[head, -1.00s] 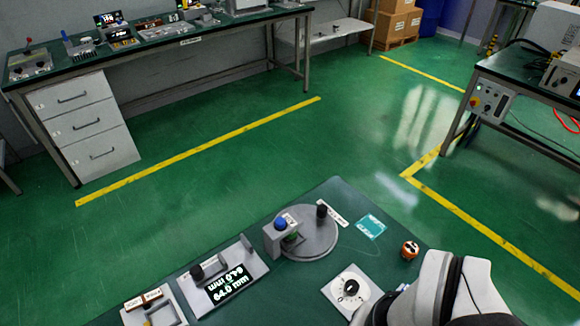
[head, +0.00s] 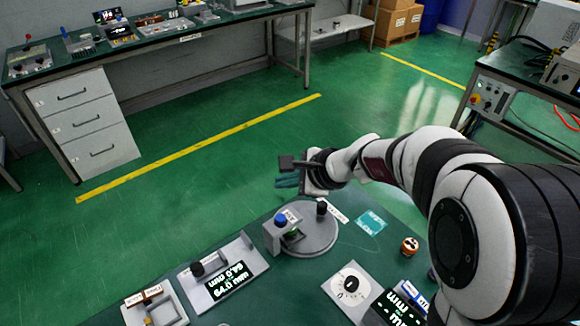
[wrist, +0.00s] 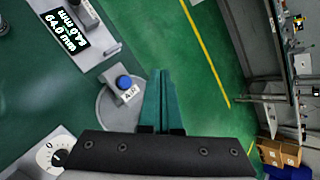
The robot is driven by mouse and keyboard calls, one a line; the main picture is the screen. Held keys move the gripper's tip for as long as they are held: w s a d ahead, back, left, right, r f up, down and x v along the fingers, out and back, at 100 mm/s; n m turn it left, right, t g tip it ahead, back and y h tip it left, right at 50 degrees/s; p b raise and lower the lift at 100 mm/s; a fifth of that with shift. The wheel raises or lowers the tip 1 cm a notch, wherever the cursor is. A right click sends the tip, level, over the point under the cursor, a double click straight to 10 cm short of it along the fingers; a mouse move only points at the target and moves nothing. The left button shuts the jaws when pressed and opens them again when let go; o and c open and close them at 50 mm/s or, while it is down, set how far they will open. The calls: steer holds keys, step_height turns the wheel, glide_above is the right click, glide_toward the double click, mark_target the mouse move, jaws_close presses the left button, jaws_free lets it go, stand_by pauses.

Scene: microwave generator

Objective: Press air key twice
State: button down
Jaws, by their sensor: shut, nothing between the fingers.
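The air key is a round blue button (head: 281,220) on a small grey block beside the round grey plate (head: 318,238). In the wrist view the blue button (wrist: 124,82) has a white label reading AIR next to it. My gripper (head: 287,182) is above and beyond the block in the head view, apart from the button. Its teal fingers (wrist: 163,75) are together and empty, pointing to the right of the button in the wrist view.
A display unit (head: 228,278) with a black knob stands left of the block. A white dial box (head: 350,287) and an orange round part (head: 410,246) lie to the right. A black post (head: 321,208) rises from the round plate. A teal card (head: 371,223) lies flat.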

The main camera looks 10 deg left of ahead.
mark_target(285, 220)
steer(key=shift+s+f, duration=0.1)
steer(key=shift+f, duration=4.3)
steer(key=shift+f, duration=0.4)
steer(key=shift+f, duration=0.55)
steer(key=shift+r, duration=1)
steer(key=shift+r, duration=2.5)
